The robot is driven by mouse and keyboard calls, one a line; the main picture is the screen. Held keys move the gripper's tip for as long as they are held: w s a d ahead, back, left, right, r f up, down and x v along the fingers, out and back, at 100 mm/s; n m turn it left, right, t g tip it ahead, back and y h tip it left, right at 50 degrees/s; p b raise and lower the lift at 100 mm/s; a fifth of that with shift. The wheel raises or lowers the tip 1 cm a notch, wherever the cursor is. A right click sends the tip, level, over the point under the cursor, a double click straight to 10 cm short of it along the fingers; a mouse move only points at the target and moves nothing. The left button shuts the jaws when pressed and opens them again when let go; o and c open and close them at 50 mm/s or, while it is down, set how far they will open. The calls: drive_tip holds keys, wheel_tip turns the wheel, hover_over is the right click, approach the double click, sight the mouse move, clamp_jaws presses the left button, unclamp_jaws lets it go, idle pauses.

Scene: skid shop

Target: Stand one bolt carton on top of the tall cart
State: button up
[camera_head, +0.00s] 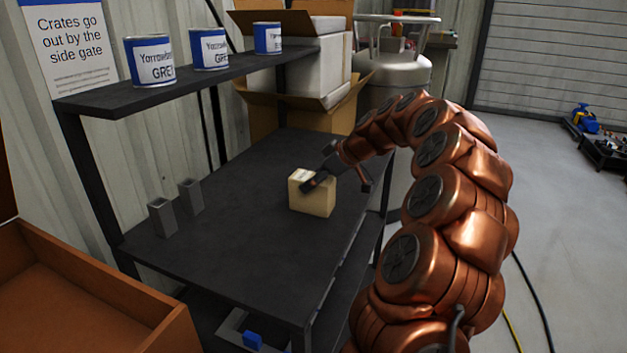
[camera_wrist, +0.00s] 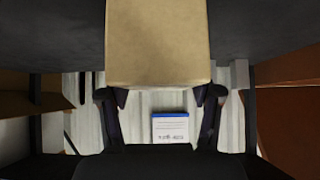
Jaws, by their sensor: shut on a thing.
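A tan carton (camera_head: 312,196) is upright, over the right-hand part of a black shelved stand's main top (camera_head: 235,225). I cannot tell if its base touches that top. My gripper (camera_head: 336,182) is shut on the carton, with its fingers at the carton's sides near the top. In the wrist view the carton (camera_wrist: 158,45) fills the top middle, between the dark fingers of my gripper (camera_wrist: 166,96). I cannot tell whether the black stand is the tall cart.
Several blue-and-white cans (camera_head: 149,62) stand on the raised shelf (camera_head: 180,82). Two small grey square tubes (camera_head: 162,217) stand on the left of the main top. An orange-brown crate (camera_head: 80,300) is front left. Opened boxes (camera_head: 300,112) and a grey tank (camera_head: 396,70) stand behind.

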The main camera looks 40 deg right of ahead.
drive_tip(key=o, duration=1.6)
drive_tip(key=shift+c, duration=0.2)
drive_tip(key=shift+r, duration=0.1)
drive_tip(key=shift+s+d+r, duration=0.1)
drive_tip(key=shift+s+r, duration=0.05)
drive_tip(key=shift+r, duration=0.05)
drive_tip(key=v, duration=1.1)
drive_tip(key=shift+s, duration=0.2)
drive_tip(key=shift+d+r, duration=0.1)
drive_tip(key=shift+r, duration=0.05)
